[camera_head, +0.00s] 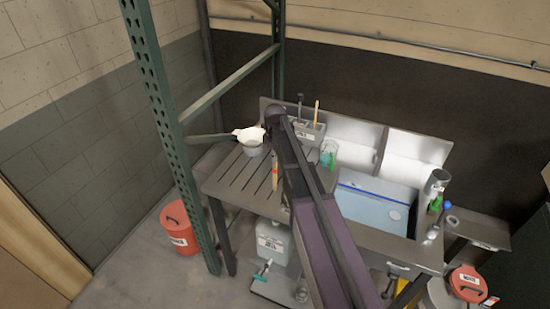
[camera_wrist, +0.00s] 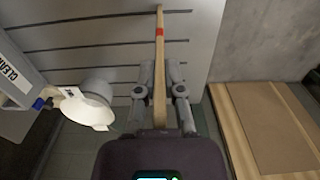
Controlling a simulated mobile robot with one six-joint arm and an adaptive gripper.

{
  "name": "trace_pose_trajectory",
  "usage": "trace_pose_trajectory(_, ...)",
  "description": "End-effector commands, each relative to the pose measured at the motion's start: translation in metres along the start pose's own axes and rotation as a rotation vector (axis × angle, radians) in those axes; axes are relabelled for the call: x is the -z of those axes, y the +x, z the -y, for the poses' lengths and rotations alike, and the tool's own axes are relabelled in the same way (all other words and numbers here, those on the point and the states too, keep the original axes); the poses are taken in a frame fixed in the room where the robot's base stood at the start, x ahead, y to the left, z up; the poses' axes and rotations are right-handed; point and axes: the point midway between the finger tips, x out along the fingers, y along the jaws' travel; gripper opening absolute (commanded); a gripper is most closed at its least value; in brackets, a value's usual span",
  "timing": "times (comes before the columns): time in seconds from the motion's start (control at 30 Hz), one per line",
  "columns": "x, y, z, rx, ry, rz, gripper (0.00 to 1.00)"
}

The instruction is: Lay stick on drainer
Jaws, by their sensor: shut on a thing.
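My gripper (camera_wrist: 161,68) is shut on a wooden stick (camera_wrist: 160,48) with a red band, which passes between its fingers and points away from the wrist. In the head view the stick (camera_head: 275,180) shows beside my dark arm, over the right part of the grooved metal drainer (camera_head: 222,178). The gripper is hidden by the arm there. The drainer's slots (camera_wrist: 95,45) lie beyond the fingers in the wrist view. I cannot tell whether the stick touches the drainer.
A pot with a white top (camera_head: 250,137) stands at the drainer's back edge. A grey holder (camera_head: 310,132) with upright tools is behind. The sink (camera_head: 372,205) lies right. A green rack post (camera_head: 172,125) stands left. The drainer's left part is clear.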

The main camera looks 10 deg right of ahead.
Motion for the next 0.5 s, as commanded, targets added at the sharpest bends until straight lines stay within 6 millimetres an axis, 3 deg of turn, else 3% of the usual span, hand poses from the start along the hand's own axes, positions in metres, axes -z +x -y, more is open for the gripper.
trace_pose_trajectory(0.13, 0.0000, 0.0041, 0.0000, 0.000, 0.000, 0.000, 0.00)
trace_pose_trajectory(0.2, -0.0001, 0.0031, 0.0000, 0.000, 0.000, 0.000, 0.26)
trace_pose_trajectory(0.27, 0.0000, 0.0030, -0.0001, 0.000, 0.000, 0.000, 0.44)
trace_pose_trajectory(0.5, 0.0000, 0.0030, 0.0000, 0.000, 0.000, 0.000, 0.46)
